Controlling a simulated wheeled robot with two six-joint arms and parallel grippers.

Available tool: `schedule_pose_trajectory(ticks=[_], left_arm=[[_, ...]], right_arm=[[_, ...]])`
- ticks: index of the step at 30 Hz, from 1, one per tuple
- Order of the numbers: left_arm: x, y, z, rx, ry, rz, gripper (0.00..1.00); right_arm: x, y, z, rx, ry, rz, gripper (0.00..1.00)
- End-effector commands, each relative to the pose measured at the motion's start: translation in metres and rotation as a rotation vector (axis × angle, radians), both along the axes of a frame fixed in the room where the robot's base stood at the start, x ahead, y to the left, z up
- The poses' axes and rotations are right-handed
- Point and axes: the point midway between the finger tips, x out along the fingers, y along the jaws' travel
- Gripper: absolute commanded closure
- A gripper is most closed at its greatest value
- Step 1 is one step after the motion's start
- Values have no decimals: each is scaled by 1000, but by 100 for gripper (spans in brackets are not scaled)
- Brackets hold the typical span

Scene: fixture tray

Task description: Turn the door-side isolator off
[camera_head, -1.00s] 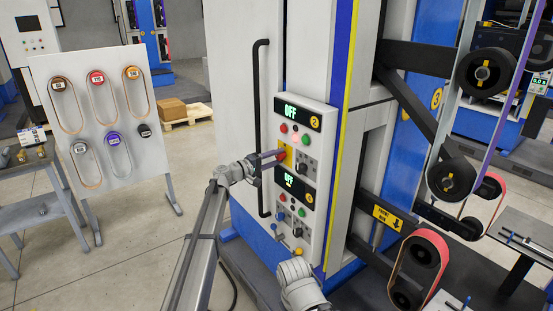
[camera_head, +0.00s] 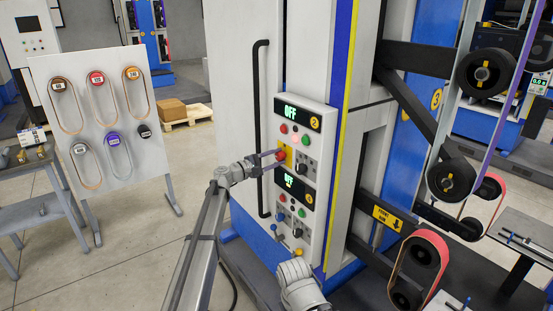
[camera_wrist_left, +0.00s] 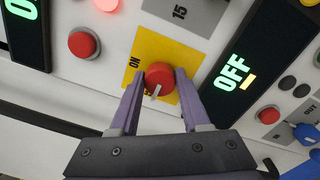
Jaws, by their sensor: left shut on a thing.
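The isolator is a red round knob (camera_wrist_left: 160,74) on a yellow plate (camera_wrist_left: 186,60) with ON printed beside it. A white mark on the knob points toward the gripper palm in the left wrist view; the lettering there is partly hidden. My left gripper (camera_wrist_left: 157,88) is shut on the knob, one purple finger on each side. In the head view my left gripper (camera_head: 277,158) reaches from the left to the same knob on the grey control panel (camera_head: 322,146). My right gripper is not in view.
A red button (camera_wrist_left: 83,43) and a black selector (camera_head: 302,167) are close by. A black vertical handle (camera_head: 257,125) stands left of the panel. A belt board (camera_head: 105,120) stands farther left.

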Motion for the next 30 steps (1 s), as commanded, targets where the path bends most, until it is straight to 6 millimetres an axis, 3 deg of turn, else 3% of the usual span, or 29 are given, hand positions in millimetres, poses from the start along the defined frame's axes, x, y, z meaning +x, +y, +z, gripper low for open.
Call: schedule_pose_trajectory(ticks=[14,15,23,30], left_arm=[[-1,1,-1,-6,11,0,100],[-1,1,-1,-6,11,0,51],[0,0,0,-5,10,0,23],[0,0,0,-6,9,1,23]], right_arm=[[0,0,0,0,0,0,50],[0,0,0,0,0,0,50],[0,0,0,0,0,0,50],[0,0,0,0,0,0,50]])
